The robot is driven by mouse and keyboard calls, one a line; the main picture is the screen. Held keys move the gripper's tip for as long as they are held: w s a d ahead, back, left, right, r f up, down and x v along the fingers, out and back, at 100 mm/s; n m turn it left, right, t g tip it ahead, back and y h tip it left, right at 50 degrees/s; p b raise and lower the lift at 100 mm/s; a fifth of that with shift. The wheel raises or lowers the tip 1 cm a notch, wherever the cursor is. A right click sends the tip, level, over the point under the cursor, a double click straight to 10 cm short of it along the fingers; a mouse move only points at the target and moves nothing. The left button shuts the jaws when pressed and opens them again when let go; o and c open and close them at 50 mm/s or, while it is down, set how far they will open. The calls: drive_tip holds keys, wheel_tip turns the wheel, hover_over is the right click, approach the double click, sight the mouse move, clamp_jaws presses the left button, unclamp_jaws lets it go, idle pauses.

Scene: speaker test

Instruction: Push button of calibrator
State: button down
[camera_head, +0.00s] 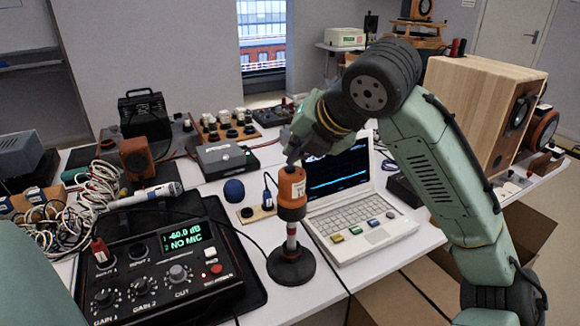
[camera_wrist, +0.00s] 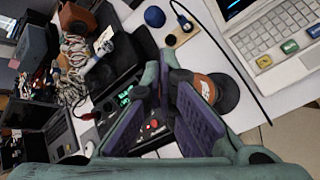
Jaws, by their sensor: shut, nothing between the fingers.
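The calibrator (camera_head: 291,190) looks like an orange and black cylinder with a pale label. It stands upright on a stand with a round black base (camera_head: 291,268) in front of the laptop. My gripper (camera_head: 293,157) is shut and empty, pointing down with its fingertips at or just above the calibrator's dark top. I cannot tell whether they touch. The button is not clearly visible. In the wrist view my gripper's fingertips (camera_wrist: 163,72) are close together, and the orange calibrator (camera_wrist: 206,88) is partly hidden behind the right finger.
An open laptop (camera_head: 365,230) stands right behind the calibrator. A black meter box (camera_head: 165,270) reading "NO MIC" lies to the left. A blue ball (camera_head: 234,190) and a small wooden plate (camera_head: 257,213) are nearby. A large wooden speaker (camera_head: 465,105) stands at the right. Cables cross the white table.

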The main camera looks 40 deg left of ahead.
sight(295, 167)
drive_tip(key=shift+f, duration=0.5)
drive_tip(key=shift+r, duration=0.1)
idle(0.3)
drive_tip(key=shift+r+p, duration=0.7)
drive_tip(key=shift+r, duration=0.2)
wheel_tip(295, 167, up, 6)
drive_tip(key=p, duration=0.5)
drive_tip(key=shift+p, duration=0.3)
